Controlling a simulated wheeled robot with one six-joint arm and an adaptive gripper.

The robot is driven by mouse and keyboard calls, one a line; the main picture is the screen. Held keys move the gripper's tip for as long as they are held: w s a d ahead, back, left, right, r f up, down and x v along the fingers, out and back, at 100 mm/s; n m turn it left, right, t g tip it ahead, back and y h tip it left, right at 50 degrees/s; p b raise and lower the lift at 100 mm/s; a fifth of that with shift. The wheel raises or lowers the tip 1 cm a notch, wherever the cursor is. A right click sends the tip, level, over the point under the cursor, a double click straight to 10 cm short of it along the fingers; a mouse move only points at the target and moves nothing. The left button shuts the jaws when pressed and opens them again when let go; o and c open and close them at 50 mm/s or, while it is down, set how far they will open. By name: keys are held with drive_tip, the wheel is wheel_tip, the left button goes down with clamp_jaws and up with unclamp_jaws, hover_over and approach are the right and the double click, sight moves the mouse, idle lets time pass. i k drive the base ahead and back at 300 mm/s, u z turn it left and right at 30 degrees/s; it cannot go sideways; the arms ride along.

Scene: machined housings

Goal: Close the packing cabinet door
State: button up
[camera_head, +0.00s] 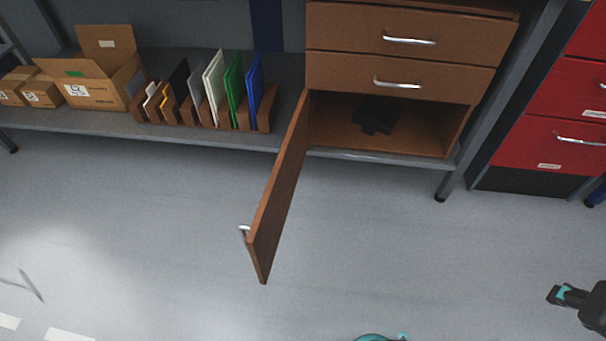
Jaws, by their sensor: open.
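The brown wooden cabinet (400,62) stands on a low grey shelf, with two drawers above an open compartment. Its door (280,190) is hinged at the left side and swung wide open, sticking out over the floor toward me. A silver door handle (245,231) shows on the left face near the free edge. A black object (376,115) lies inside the compartment. My gripper (562,294) is at the lower right, dark with teal parts, open, and well apart from the door. Its fingertips are small in view.
Left of the door, a wooden rack (268,122) holds several coloured panels, beside cardboard boxes (105,85) on the shelf. A red drawer unit (555,120) stands at the right. A shelf leg (447,185) stands right of the compartment. The grey floor (380,240) between door and gripper is clear.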

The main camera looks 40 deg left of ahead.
sight(263, 239)
drive_tip(key=z, duration=1.75)
drive_tip(key=k, duration=1.55)
drive_tip(key=u, duration=2.5)
drive_tip(key=i, duration=0.5)
drive_tip(key=u, duration=1.2)
drive_tip(key=k, duration=0.75)
drive_tip(key=z, duration=1.05)
